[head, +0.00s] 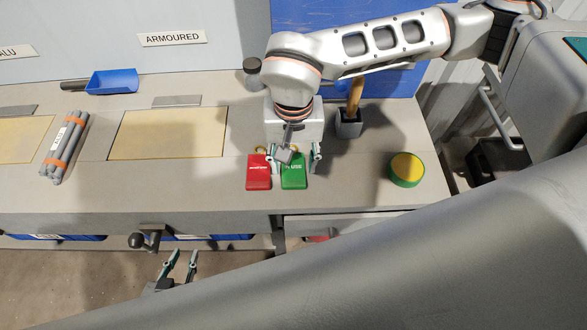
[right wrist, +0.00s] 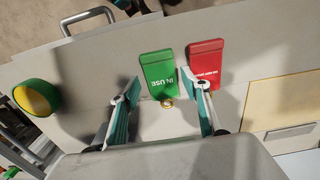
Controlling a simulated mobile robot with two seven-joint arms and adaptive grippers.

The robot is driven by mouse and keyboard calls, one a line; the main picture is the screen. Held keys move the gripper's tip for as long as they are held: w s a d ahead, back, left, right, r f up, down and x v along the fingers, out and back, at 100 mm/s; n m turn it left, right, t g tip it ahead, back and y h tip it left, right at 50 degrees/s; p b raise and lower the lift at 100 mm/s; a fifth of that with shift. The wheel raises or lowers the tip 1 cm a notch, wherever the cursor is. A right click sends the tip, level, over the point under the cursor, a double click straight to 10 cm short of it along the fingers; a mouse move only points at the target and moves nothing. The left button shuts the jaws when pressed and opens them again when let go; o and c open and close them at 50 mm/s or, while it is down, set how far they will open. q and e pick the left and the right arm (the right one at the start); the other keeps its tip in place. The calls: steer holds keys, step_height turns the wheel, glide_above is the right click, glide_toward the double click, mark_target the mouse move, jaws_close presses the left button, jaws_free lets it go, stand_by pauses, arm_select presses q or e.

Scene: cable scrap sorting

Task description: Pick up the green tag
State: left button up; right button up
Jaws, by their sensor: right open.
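The green tag (head: 293,176), lettered "IN USE" in the right wrist view (right wrist: 158,72), lies flat on the bench with a brass ring (right wrist: 167,103) at one end. A red tag (head: 258,173) lies beside it; it also shows in the right wrist view (right wrist: 206,62). My right gripper (head: 294,156) is open above the ring end of the green tag. In the right wrist view its fingertips (right wrist: 161,82) are on either side of the green tag, with nothing gripped. My left gripper (head: 183,258) is open and empty, low in front of the bench.
A green and yellow round roll (head: 406,169) stands to the right of the tags. Behind are a hammer in a holder (head: 349,123) and a dark cylinder (head: 253,72). Bundled grey cables (head: 65,148) and a blue scoop (head: 113,82) are at left. A drawer (head: 330,225) is below.

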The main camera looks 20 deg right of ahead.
mark_target(293, 173)
steer(key=shift+f, duration=1.25)
steer(key=c, duration=0.6)
step_height(293, 173, up, 20)
steer(key=shift+r, duration=0.1)
